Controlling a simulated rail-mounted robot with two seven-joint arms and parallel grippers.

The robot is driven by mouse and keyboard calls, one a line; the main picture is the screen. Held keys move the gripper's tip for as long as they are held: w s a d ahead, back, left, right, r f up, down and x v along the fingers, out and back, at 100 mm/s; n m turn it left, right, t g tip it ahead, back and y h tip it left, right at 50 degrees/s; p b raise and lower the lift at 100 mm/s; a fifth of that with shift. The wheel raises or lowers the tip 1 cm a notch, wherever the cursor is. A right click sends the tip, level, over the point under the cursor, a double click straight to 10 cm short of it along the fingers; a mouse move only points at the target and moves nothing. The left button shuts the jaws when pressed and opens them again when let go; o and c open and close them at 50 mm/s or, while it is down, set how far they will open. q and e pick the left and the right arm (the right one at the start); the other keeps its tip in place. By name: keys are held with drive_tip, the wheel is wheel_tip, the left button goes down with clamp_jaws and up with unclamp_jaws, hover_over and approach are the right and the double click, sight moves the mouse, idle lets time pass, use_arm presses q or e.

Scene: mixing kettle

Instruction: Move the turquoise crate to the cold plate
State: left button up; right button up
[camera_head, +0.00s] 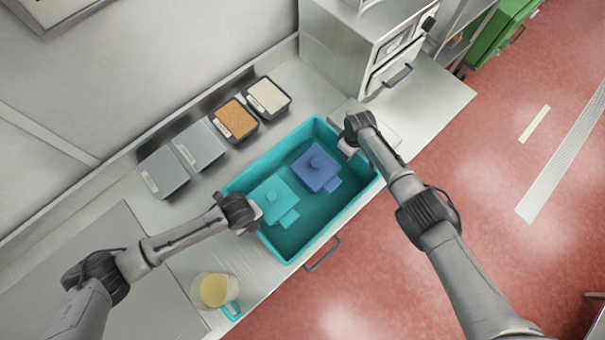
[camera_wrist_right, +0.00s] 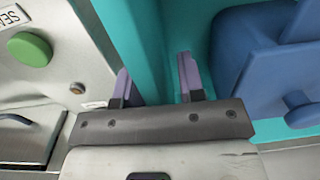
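The turquoise crate (camera_head: 263,239) stands on the steel counter, holding a turquoise lidded container (camera_head: 272,197) and a blue lidded container (camera_head: 316,168). My left gripper (camera_head: 254,210) is at the crate's left end; its fingers are too small to judge. My right gripper (camera_head: 347,147) is at the crate's right end. In the right wrist view, the right gripper's fingers (camera_wrist_right: 157,88) stand apart on either side of the crate's wall (camera_wrist_right: 150,50), with no clear grip. A flat grey plate (camera_head: 80,262) lies at the counter's left; I cannot tell whether it is the cold plate.
Several trays line the back, including orange-filled (camera_head: 235,119) and white-filled (camera_head: 267,97) ones. A jug of yellow liquid (camera_head: 213,290) stands near the front edge, left of the crate. A steel appliance (camera_head: 365,45) stands at the back right.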

use_arm(q)
drive_tip(key=shift+c, duration=0.4)
use_arm(e)
drive_tip(key=shift+c, duration=0.4)
use_arm(q)
clamp_jaws()
use_arm(e)
clamp_jaws()
idle(0.4)
